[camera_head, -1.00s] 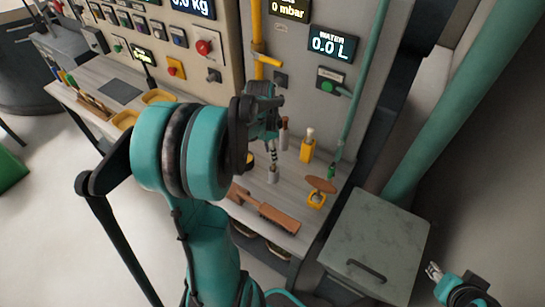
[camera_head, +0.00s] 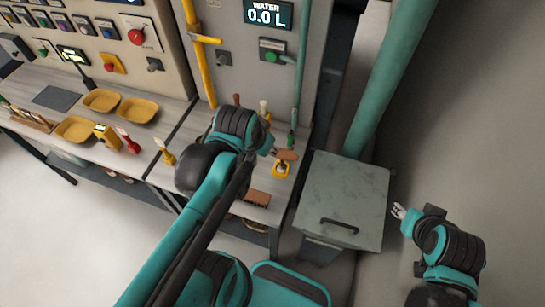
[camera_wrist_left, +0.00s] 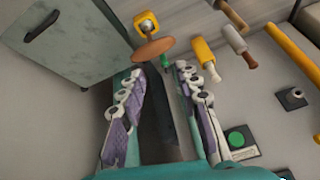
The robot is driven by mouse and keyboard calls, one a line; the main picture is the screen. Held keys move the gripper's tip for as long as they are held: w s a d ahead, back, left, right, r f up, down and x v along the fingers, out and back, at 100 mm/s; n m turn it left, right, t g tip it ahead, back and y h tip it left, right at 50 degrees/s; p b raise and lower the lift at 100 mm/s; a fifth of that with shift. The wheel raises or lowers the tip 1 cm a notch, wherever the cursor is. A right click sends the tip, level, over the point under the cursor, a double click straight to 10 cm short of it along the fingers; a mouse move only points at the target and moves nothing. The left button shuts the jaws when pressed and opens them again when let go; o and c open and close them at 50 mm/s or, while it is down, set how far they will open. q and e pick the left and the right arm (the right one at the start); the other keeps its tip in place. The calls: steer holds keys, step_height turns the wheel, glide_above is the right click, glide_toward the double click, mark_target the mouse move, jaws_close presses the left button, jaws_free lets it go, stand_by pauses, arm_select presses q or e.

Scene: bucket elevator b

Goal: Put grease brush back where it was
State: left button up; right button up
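No brush is clearly identifiable as the grease brush. A yellow holder with a pale handle (camera_wrist_left: 206,57) and a brown-handled tool (camera_wrist_left: 240,43) stand on the bench in the left wrist view; their tops show behind my left arm in the head view. My left gripper (camera_wrist_left: 160,76) is open and empty, its fingertips close to a brown wooden disc (camera_wrist_left: 153,47) and a small green item (camera_wrist_left: 168,63). In the head view, my left gripper (camera_head: 274,149) is just left of the disc (camera_head: 287,155). My right gripper (camera_head: 398,211) is open and empty beyond the bench's right end.
A grey bin (camera_head: 345,195) with a dark handle stands right of the bench. A yellow cup (camera_head: 281,170) is under the disc. A wooden brush (camera_head: 257,197) lies at the front edge. Yellow trays (camera_head: 138,109) sit left. A panel with pipes stands behind.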

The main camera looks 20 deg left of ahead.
arm_select(q)
steer(key=shift+n+t, duration=0.7)
steer(key=shift+t, duration=0.1)
steer(key=d, duration=0.1)
steer(key=s+d, duration=0.2)
steer(key=shift+s+d+f, duration=0.2)
steer(key=shift+d+f, duration=0.15)
steer(key=shift+d, duration=0.05)
steer(key=shift+f, duration=0.1)
